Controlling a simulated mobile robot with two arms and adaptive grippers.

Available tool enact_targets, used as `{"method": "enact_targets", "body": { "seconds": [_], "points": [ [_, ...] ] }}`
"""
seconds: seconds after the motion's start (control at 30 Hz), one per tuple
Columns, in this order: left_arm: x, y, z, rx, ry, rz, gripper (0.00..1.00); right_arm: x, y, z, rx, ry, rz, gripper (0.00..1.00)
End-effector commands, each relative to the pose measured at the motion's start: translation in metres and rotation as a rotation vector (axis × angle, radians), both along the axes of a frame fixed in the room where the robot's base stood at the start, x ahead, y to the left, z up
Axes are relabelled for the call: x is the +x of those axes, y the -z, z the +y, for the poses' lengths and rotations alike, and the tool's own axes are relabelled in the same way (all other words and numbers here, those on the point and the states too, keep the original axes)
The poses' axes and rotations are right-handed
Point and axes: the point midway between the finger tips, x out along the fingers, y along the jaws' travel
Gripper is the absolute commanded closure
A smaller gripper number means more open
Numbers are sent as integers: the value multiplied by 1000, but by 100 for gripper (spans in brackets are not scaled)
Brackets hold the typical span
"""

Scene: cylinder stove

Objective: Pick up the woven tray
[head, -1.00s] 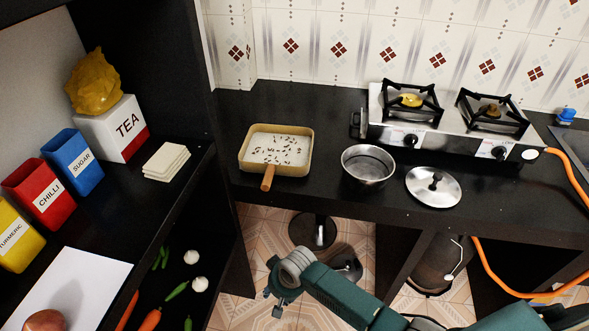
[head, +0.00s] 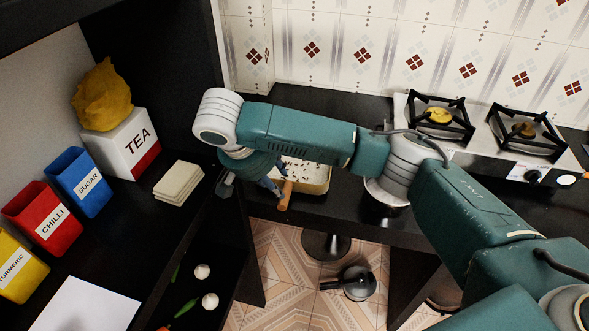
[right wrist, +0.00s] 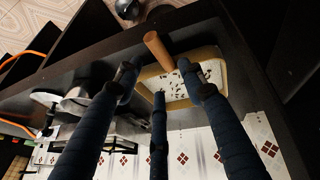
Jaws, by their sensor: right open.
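The woven tray (head: 318,188) is tan, with a wooden handle (head: 284,196) and white contents with dark specks. It lies on the black counter, partly hidden behind my right arm in the head view. In the right wrist view, the tray (right wrist: 207,53) is beyond the fingertips, its handle (right wrist: 158,50) pointing toward the counter's front edge. My right gripper (head: 255,182) is by the handle end of the tray. Its three dark blue fingers (right wrist: 157,82) are spread and empty around the handle side. I cannot tell if any finger touches it. My left gripper is not in view.
A steel pan (head: 388,192) stands right of the tray, partly behind my arm. A gas stove (head: 480,140) is farther right. A dark shelf with white tiles (head: 178,182), a tea box (head: 123,142) and spice boxes is close on the left.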

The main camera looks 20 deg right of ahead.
Motion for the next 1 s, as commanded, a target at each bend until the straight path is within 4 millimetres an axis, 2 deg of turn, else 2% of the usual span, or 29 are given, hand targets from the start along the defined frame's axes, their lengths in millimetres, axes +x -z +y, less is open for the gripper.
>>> {"method": "enact_targets", "body": {
  "seconds": [0.2,0.47,0.73,1.0],
  "points": [
    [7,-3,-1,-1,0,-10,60,8,31,-14,-4,7,3,60],
    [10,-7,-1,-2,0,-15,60,14,50,-23,-2,5,0,60],
    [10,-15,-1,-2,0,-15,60,22,84,-39,-2,4,2,60],
    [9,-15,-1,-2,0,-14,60,24,92,-40,0,2,0,60]
  ]
}}
